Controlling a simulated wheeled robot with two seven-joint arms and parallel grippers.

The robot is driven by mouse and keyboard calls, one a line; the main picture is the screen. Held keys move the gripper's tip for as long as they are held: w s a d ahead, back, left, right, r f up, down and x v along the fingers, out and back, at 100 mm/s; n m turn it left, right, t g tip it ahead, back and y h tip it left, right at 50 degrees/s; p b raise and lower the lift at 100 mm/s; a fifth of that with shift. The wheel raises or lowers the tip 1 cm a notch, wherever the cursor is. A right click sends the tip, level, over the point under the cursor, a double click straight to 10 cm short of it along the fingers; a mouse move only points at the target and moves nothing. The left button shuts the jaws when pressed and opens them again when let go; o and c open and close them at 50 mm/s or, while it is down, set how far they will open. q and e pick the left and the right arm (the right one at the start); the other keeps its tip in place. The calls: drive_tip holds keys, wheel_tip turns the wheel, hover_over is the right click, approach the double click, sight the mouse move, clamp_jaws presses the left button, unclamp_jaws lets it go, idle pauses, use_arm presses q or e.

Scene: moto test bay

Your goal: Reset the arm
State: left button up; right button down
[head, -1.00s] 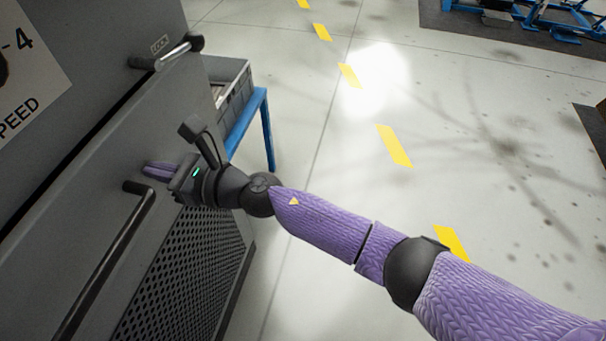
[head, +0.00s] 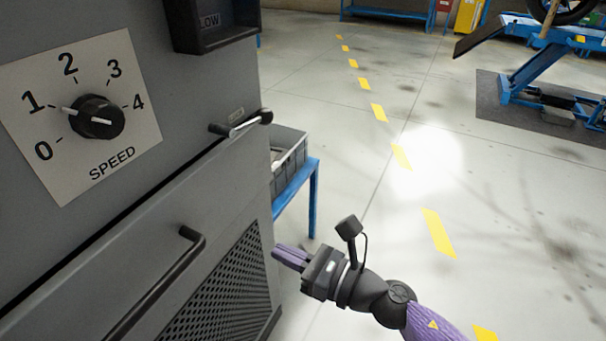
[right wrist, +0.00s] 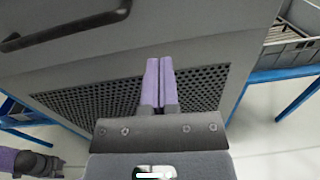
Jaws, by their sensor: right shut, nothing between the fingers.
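My right arm comes in from the lower right of the head view. Its gripper (head: 276,254) has purple fingers pressed together, empty, just right of the grey cabinet's (head: 215,215) lower front edge. In the right wrist view the closed fingers (right wrist: 159,65) point toward the cabinet's perforated panel (right wrist: 85,103). I cannot tell from the views how small the gap to the cabinet is. My left gripper does not show in the head view. A dark arm part with purple at the lower left of the right wrist view cannot be clearly made out.
The cabinet carries a speed dial (head: 97,117) with its pointer near 1, a small lever (head: 240,124) and a black bar handle (head: 160,282). A grey bin (head: 289,158) stands on a blue stand (head: 313,200) behind. Open floor with yellow dashes (head: 438,232) lies to the right.

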drive_tip(key=w+d+f+m+t+h+p, duration=0.2)
drive_tip(key=d+f+m+t+h, duration=0.4)
drive_tip(key=m, duration=0.9)
drive_tip(key=s+d+f+m+g+h+p, duration=0.1)
drive_tip(key=s+d+f+m+g+h, duration=0.2)
drive_tip(key=d+f+m, duration=0.4)
drive_tip(key=s+d+f+m+h+p, duration=0.1)
drive_tip(key=s+d+f+m+h, duration=0.4)
drive_tip(key=f, duration=0.4)
drive_tip(key=s+d+f+m+g+h+p, duration=0.1)
drive_tip(key=s+d+f+m+g, duration=0.3)
drive_tip(key=s, duration=0.4)
drive_tip(key=s+d+f+m+g+h+p, duration=0.1)
drive_tip(key=s+d+f+m, duration=0.1)
drive_tip(key=s+f+m, duration=0.35)
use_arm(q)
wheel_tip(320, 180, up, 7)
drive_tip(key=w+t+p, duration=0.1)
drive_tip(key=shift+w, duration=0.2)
use_arm(e)
drive_tip(key=s+d+m+g, duration=0.1)
drive_tip(key=s+m+g, duration=0.2)
drive_tip(key=s, duration=0.8)
drive_tip(key=s+d+m+g+h, duration=0.1)
drive_tip(key=s+m+g, duration=0.2)
drive_tip(key=s+m, duration=0.3)
drive_tip(key=s, duration=0.5)
drive_tip(key=shift+s+d+f, duration=0.3)
drive_tip(key=shift+s+f, duration=0.05)
drive_tip(key=shift+f, duration=0.05)
